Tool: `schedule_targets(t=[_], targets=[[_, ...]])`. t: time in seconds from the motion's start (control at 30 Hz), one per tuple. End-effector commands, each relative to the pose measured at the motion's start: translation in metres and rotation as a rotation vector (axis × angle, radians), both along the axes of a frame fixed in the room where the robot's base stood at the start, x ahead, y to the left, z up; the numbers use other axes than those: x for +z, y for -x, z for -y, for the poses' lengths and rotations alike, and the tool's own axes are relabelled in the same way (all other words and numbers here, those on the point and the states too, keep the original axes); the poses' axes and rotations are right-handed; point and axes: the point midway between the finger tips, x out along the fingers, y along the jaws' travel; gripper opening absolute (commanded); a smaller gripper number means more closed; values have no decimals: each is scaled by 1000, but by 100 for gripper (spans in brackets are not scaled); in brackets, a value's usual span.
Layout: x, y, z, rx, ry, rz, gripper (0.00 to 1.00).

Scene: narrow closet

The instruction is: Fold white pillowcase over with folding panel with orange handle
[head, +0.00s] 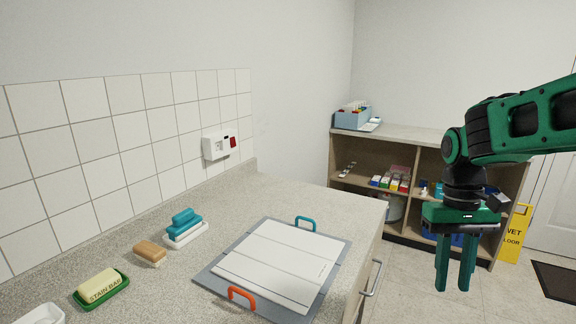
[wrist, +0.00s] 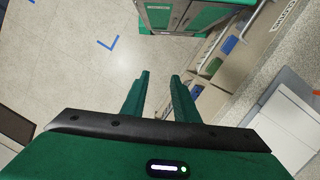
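The white pillowcase (head: 275,262) lies flat on a grey folding board (head: 208,279) on the counter. The board has an orange handle (head: 241,297) at its near edge and a blue handle (head: 305,224) at its far edge. Lines run across the cloth; the panels under it are mostly hidden. My gripper (head: 455,277) hangs fingers down, to the right of the counter and well apart from the board. Its two fingers are apart with nothing between them. In the wrist view, my gripper (wrist: 161,85) is over the floor, and the pillowcase (wrist: 291,122) shows at the right edge.
On the counter left of the board are a blue-handled brush (head: 184,226), a wooden brush (head: 150,253) and a soap bar on a green dish (head: 101,288). A shelf unit (head: 400,140) stands behind. A yellow wet-floor sign (head: 515,235) stands at right.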

Motion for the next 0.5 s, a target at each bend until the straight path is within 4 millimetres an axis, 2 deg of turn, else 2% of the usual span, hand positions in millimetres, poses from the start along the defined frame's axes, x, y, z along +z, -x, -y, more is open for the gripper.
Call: schedule_targets(t=[0.03, 0.2, 0.4, 0.5], targets=[[1, 16, 13, -47, 13, 25, 27], [-4, 67, 48, -198, 40, 95, 27], [-20, 123, 74, -354, 42, 169, 27], [-27, 142, 80, -407, 38, 195, 27]])
